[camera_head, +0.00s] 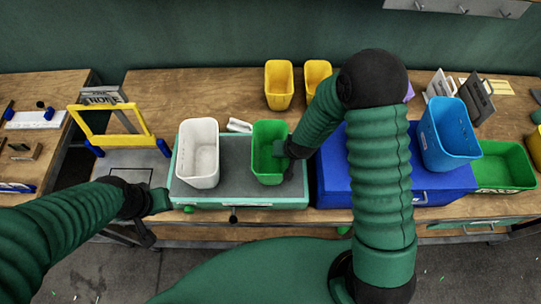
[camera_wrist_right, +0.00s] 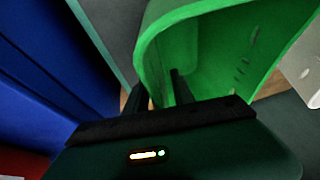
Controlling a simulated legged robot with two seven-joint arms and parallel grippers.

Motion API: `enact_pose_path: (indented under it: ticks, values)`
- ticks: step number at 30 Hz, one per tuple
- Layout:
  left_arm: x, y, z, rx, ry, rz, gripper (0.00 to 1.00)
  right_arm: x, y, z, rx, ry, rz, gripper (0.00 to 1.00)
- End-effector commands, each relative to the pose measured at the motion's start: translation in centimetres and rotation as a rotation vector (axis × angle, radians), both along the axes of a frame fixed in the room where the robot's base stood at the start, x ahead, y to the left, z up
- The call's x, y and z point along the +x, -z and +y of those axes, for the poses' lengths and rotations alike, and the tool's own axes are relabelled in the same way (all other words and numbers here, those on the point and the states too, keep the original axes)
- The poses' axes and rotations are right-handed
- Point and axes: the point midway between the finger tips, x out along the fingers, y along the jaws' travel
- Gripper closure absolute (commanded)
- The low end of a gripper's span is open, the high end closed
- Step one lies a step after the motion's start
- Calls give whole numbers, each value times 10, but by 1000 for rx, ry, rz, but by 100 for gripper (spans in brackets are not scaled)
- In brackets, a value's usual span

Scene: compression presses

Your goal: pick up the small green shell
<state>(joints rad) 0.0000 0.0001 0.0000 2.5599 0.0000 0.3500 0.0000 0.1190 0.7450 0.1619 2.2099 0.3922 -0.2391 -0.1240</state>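The small green shell (camera_head: 268,158) is an open green bin. It stands upright on the grey top of the pale green-edged press at the centre of the table, right of the white bin. My right gripper (camera_head: 287,150) is at its right wall. In the right wrist view my right gripper (camera_wrist_right: 158,88) has one finger outside and one inside the shell (camera_wrist_right: 157,60), with the wall filling the narrow gap between them. My left gripper (camera_head: 150,225) is at the table's front left, apart from the shell; its finger opening is not clear.
A white bin (camera_head: 198,152) stands close left of the shell. A blue press (camera_head: 335,178) is right, with a blue bin (camera_head: 450,134) on it. A larger green bin (camera_head: 505,165) lies further right. Two yellow bins (camera_head: 279,85) stand behind. A yellow frame (camera_head: 110,112) is left.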

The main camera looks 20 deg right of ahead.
Motion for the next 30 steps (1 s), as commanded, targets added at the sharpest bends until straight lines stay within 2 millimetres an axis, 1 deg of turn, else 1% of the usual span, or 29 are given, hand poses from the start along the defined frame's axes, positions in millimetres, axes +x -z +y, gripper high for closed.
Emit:
enact_pose_path:
  ticks: [12,20,23,27,30]
  values:
    - [0,4,0,0,0,0,68,0,5,0,0,-1,1,70]
    - [0,4,0,0,0,0,68,0,5,0,0,-1,0,70]
    - [0,4,0,0,0,0,68,0,5,0,0,-1,0,82]
    - [0,4,0,0,0,0,68,0,5,0,0,0,0,100]
    - [0,4,0,0,0,0,68,0,5,0,0,0,0,100]
